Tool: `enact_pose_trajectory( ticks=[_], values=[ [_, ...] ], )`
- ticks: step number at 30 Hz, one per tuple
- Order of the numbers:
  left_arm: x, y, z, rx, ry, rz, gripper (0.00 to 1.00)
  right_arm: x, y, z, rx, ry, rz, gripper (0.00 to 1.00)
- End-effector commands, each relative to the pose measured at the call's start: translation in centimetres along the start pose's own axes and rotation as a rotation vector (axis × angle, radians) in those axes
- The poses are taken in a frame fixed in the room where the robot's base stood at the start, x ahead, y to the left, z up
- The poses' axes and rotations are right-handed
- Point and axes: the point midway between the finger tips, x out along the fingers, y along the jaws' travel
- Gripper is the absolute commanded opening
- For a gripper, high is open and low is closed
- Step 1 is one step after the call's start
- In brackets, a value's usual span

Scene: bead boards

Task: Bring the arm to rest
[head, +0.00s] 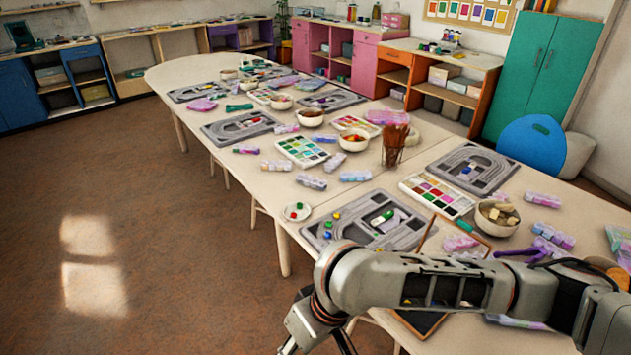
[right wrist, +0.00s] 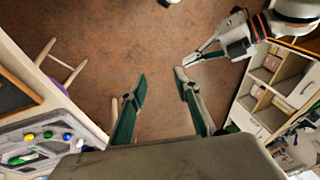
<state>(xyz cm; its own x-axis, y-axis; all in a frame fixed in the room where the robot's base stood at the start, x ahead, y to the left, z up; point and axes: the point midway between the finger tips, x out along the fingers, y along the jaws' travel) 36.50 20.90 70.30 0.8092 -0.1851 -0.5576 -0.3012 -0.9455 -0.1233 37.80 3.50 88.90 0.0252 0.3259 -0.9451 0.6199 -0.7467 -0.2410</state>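My right arm comes in from the right in the head view, over the near end of the table. Its gripper (head: 315,350) hangs past the table's edge, cut off by the bottom of the picture. In the right wrist view the right gripper (right wrist: 160,73) is open, its two teal-lined fingers apart with only brown floor between them. My left gripper (right wrist: 192,58) shows small at the upper right of that view, away from the table. I cannot tell its opening. It is outside the head view.
The long table (head: 283,247) carries a near grey bead board (head: 325,232), several paint sets, bowls and a brush holder (head: 395,146). The board (right wrist: 15,150) and its beads show at left in the wrist view. A shelf unit (right wrist: 268,92) stands at right there. Floor left of the table is clear.

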Motion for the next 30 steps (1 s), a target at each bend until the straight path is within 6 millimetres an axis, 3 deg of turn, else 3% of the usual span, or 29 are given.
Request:
enact_pose_trajectory(
  ticks=[3, 6, 9, 13, 18, 22, 26, 30],
  values=[
    [-0.1, 0.1, 0.3, -0.001, -0.005, 0.002, 0.0, 1.2, -3.5, -1.8, 0.01, 0.107, -0.145, 0.32],
    [-0.1, 0.2, 0.4, -0.001, -0.006, 0.002, 0.0, 1.5, -5.1, -3.7, 0.025, 0.215, -0.234, 0.32],
    [-0.1, 0.2, 0.4, -0.001, -0.007, 0.002, 0.0, 1.7, -5.7, -5.5, 0.051, 0.328, -0.298, 0.32],
    [-0.2, 0.2, 0.5, -0.002, -0.008, 0.003, 0.0, 2.0, -4.7, -7.3, 0.095, 0.475, -0.335, 0.32],
    [-0.2, 0.3, 0.5, -0.002, -0.009, 0.003, 0.0, 2.8, -1.0, -8.0, 0.164, 0.655, -0.302, 0.32],
    [-0.2, 0.3, 0.6, -0.002, -0.01, 0.004, 0.0, 4.0, 3.2, -6.7, 0.212, 0.764, -0.216, 0.32],
    [-0.2, 0.3, 0.6, -0.002, -0.01, 0.004, 0.0, 5.6, 8.1, -3.6, 0.245, 0.837, -0.083, 0.32],
    [-0.2, 0.3, 0.6, -0.002, -0.01, 0.004, 0.0, 7.5, 13.4, 2.1, 0.253, 0.865, 0.099, 0.32]
  ],
)
